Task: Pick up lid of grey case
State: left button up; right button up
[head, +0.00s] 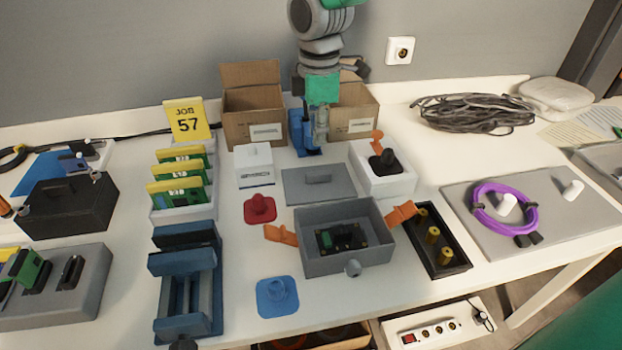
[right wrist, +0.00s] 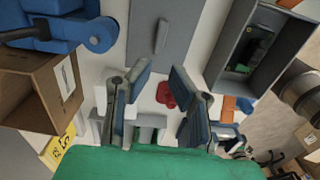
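The lid of the grey case (head: 318,187) is a flat grey plate with a raised handle, lying on the white table behind the open case. In the right wrist view the lid (right wrist: 145,27) lies beyond my fingertips. The grey case (head: 312,258) stands open with a green circuit board (head: 341,237) inside; it also shows in the right wrist view (right wrist: 215,62). My right gripper (head: 314,145) points down from the top, apparently above the lid's far side. In the right wrist view its fingers (right wrist: 160,70) are spread with nothing between them. My left gripper is not seen.
A white box (head: 254,165) and a red part (head: 259,208) stand left of the lid. A white block with a black joystick-like part (head: 384,161) stands to its right. Cardboard boxes (head: 245,122) and a blue device (head: 297,132) stand behind. Orange pieces (head: 281,233) flank the case.

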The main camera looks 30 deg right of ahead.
aim_at(318, 173)
jog(key=f, duration=0.4)
jog(key=d+f+b, duration=0.1)
jog(key=f, duration=0.1)
jog(key=shift+w, duration=0.1)
jog(key=shift+a+f, duration=0.15)
jog(key=shift+f, duration=0.2)
jog(key=f+b, duration=0.1)
jog(key=f, duration=0.1)
jog(key=f+b, duration=0.1)
jog(key=shift+a+f, duration=0.35)
jog(key=shift+f, duration=0.4)
jog(key=shift+d, duration=0.1)
grip_shut()
